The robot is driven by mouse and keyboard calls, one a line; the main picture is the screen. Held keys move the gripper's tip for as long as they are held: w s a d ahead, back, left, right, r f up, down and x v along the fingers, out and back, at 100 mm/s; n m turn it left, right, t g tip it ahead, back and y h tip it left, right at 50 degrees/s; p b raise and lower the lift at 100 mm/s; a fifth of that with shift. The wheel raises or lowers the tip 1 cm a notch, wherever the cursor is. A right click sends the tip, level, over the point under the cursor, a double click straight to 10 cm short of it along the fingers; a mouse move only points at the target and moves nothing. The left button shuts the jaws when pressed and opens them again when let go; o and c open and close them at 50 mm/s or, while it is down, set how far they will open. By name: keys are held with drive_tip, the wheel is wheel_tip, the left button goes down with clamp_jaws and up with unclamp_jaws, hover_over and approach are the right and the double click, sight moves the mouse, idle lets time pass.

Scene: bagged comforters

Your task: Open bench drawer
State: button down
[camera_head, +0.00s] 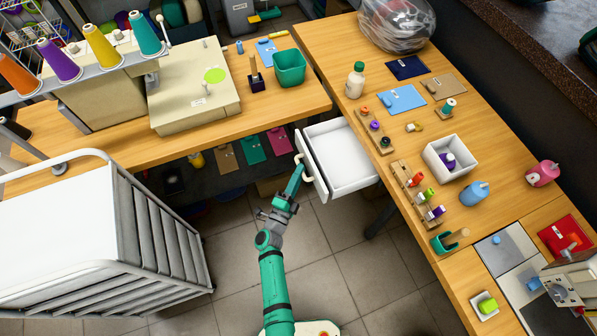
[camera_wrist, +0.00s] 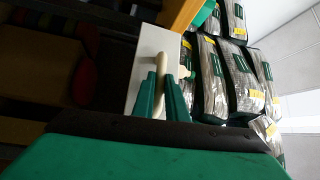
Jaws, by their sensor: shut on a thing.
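The bench drawer (camera_head: 342,158) is a white open-topped box pulled out from under the wooden bench (camera_head: 318,60) on the right. It looks empty inside. Its white front panel faces left, towards my arm, and carries a pale curved handle (camera_head: 307,168). My gripper (camera_head: 298,166) is at this handle, shut on it. In the wrist view the two green fingers (camera_wrist: 165,92) stand on either side of the pale handle bar (camera_wrist: 161,68), against the white drawer front (camera_wrist: 148,45).
A grey-railed white cart (camera_head: 80,230) stands at the lower left. A sewing machine table (camera_head: 200,142) is at the upper left. Small tools, spools and a white bin (camera_head: 450,160) lie on the bench. The tiled floor around my arm is clear. Bagged comforters (camera_wrist: 245,80) show in the wrist view.

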drive_tip(key=c, duration=1.8)
unclamp_jaws()
drive_tip(key=shift+o, duration=0.2)
drive_tip(key=v, duration=1.1)
drive_tip(key=shift+w+d, duration=0.1)
